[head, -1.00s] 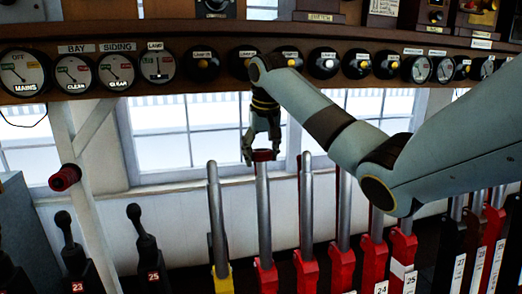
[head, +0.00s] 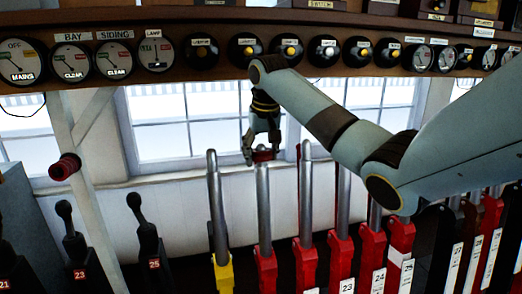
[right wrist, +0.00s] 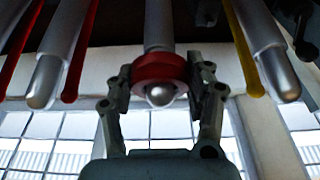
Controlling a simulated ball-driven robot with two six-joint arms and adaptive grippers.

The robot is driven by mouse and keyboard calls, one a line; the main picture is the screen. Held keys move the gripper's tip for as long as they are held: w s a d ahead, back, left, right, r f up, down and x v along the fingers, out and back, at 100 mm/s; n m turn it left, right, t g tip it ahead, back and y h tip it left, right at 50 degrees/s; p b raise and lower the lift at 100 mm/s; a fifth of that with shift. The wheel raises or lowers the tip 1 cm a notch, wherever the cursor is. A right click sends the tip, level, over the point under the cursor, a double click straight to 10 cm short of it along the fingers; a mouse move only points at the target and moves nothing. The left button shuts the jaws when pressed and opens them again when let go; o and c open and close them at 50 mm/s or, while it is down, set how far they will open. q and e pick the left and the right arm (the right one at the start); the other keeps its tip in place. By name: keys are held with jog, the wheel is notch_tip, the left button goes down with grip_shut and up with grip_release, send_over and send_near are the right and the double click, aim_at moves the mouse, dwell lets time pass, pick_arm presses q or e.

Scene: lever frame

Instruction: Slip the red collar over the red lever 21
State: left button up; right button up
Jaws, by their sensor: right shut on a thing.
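My right gripper (head: 263,154) is shut on the red collar (head: 264,155) at the top of a silver lever with a red base (head: 264,200), just right of the yellow-based lever. Its number plate is not readable. In the right wrist view the collar (right wrist: 158,70) sits between the two fingers, and the lever's rounded silver tip (right wrist: 160,96) shows through it. The collar appears to be around the lever's top end. My left gripper is not in view.
A yellow-based lever (head: 217,205) stands close on the left and a red-based lever (head: 306,200) close on the right. Black levers (head: 148,240) stand further left. A red cylinder (head: 65,167) is on the white post. A shelf of dials and lamps (head: 200,75) runs above.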

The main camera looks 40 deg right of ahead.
jog(key=o, duration=1.2)
jog(key=shift+c, duration=0.2)
jog(key=shift+o, duration=0.9)
jog(key=shift+v, duration=4.5)
